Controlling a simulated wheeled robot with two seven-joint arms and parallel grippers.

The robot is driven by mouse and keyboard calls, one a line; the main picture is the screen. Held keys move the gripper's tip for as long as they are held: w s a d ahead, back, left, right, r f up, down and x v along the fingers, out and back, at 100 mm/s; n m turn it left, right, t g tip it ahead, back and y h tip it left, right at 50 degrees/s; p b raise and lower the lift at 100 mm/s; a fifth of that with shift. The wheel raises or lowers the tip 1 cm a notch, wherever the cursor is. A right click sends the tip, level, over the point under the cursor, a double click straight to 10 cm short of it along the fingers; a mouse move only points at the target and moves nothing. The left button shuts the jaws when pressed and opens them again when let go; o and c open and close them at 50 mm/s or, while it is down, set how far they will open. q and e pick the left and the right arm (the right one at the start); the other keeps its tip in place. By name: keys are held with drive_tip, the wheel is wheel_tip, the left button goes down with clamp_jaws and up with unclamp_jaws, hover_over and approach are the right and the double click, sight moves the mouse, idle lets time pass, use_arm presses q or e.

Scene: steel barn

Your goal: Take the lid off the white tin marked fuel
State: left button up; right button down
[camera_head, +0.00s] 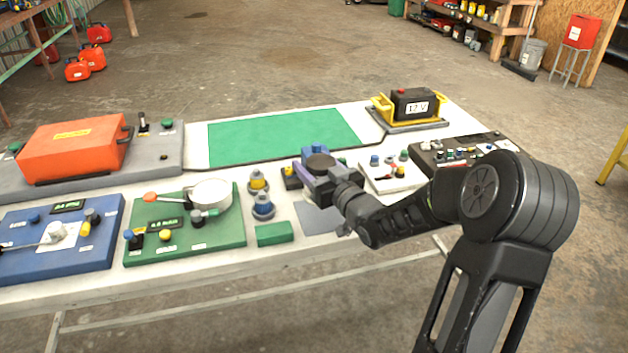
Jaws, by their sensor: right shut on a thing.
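My right gripper (318,178) is over the middle of the table, reached in from the right. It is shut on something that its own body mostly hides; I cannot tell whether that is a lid. A small blue block (315,149) shows just behind it. I see no white tin with a readable fuel mark. A round white vessel (211,194) stands on the green panel at left, with no mark that I can read. My left gripper is not in view.
On the white table (110,274) are an orange case (75,150), a blue panel (95,255), a green panel (230,235) with knobs, a green mat (280,135) with free room, and a battery (412,101) in a yellow-handled tray. Small knobbed fittings (263,206) stand left of my gripper.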

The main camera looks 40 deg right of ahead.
wheel_tip(320, 180, up, 4)
drive_tip(key=shift+f, duration=0.15)
idle(0.5)
drive_tip(key=c, duration=1)
unclamp_jaws()
clamp_jaws()
